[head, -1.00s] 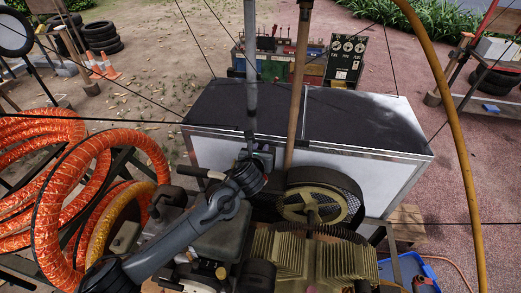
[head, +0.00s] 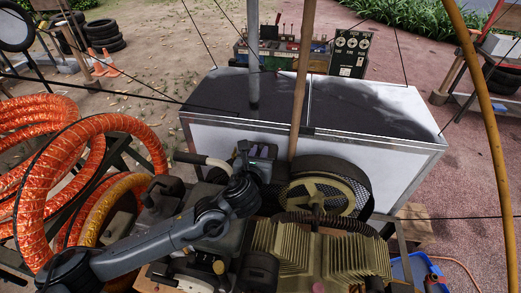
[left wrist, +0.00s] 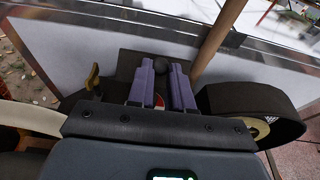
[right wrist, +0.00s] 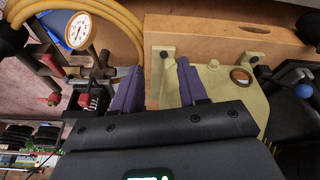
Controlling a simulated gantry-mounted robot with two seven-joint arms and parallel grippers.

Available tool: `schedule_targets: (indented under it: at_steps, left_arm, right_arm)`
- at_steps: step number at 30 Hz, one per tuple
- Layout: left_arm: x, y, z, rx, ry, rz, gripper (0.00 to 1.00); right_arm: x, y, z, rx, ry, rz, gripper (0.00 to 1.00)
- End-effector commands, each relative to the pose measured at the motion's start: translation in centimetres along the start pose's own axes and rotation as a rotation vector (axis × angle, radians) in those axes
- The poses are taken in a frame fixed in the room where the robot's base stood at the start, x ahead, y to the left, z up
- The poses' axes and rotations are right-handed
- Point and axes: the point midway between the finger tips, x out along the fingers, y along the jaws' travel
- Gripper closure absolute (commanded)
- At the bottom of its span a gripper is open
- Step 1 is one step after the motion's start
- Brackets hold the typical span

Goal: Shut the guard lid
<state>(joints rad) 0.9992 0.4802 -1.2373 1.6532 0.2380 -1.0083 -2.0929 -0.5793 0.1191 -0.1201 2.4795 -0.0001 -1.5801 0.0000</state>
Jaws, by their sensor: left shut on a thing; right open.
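I cannot tell for sure whether that panel is the guard lid. The curved dark guard (left wrist: 250,100) of the wheel is to the right. My right gripper (right wrist: 157,85) is open, its fingers apart near a tan plate.
The white box with a black top (head: 375,108) stands behind the machine, close to my left gripper. A brown pole (head: 301,85) rises beside it. Ribbed cylinders (head: 285,250) are in front. Orange hoses (head: 40,190) lie at left. A tan plate (right wrist: 225,75) is by my right gripper.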

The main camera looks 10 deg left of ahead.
Motion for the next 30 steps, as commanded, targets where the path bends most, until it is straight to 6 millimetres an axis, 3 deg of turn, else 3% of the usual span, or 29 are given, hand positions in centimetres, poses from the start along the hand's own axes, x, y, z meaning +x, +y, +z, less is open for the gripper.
schedule_targets:
  at_steps: [1, 3, 23, 24, 29, 30]
  left_arm:
    - [0.1, 0.2, -2.4, 0.019, 0.027, 0.009, 1.0]
    - [-0.1, 0.3, -2.8, 0.021, 0.028, 0.01, 1.0]
    - [-0.5, 0.5, -3.6, 0.022, 0.032, 0.015, 1.0]
    - [-0.5, 0.5, -3.6, 0.022, 0.032, 0.015, 0.78]
    - [-0.6, 0.4, -3.2, 0.018, 0.026, 0.012, 0.54]
    - [-0.6, 0.3, -3.1, 0.017, 0.024, 0.011, 0.54]
  right_arm:
    - [0.8, -0.1, 0.3, 0.001, 0.0, -0.001, 0.57]
    - [1.2, -0.1, 0.4, 0.003, 0.001, -0.002, 0.57]
    - [2.0, 0.0, 0.7, -0.002, 0.0, 0.001, 0.57]
    - [2.0, 0.0, 0.7, -0.003, 0.0, 0.002, 0.57]
    - [2.0, 0.1, 0.7, -0.006, -0.001, 0.005, 0.57]
    - [2.0, 0.1, 0.7, -0.006, -0.001, 0.005, 0.57]
